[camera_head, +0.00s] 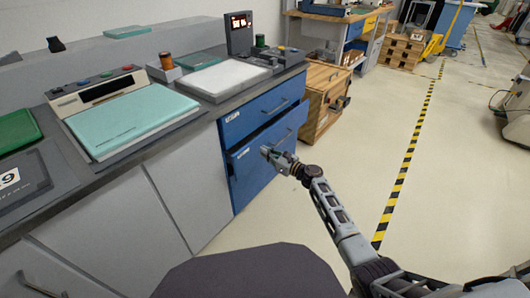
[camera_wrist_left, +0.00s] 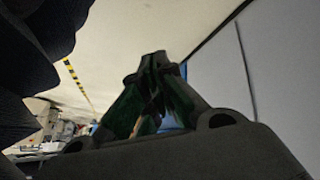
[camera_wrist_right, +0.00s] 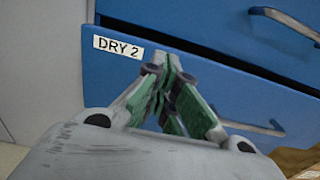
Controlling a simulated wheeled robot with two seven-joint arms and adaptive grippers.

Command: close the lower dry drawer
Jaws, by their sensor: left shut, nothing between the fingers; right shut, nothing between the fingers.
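The lower dry drawer (camera_head: 250,168) is a blue front at the end of the counter; in the right wrist view its front (camera_wrist_right: 105,75) carries a "DRY 2" label. A dark gap along its top edge shows it standing a little out from the cabinet. Its grey handle (camera_wrist_right: 255,128) is to the right of my gripper. My right gripper (camera_head: 266,152) is shut and empty, its tips (camera_wrist_right: 168,62) in front of the drawer front near the label; I cannot tell whether they touch. My left gripper (camera_wrist_left: 152,60) is shut and empty, seen only in its own wrist view.
The upper blue drawer (camera_head: 257,110) with its own handle is above and looks shut. A wooden crate-like cabinet (camera_head: 322,95) stands just beyond the drawers. The grey counter (camera_head: 150,150) runs to the left with devices on top. The floor (camera_head: 350,150) to the right is clear.

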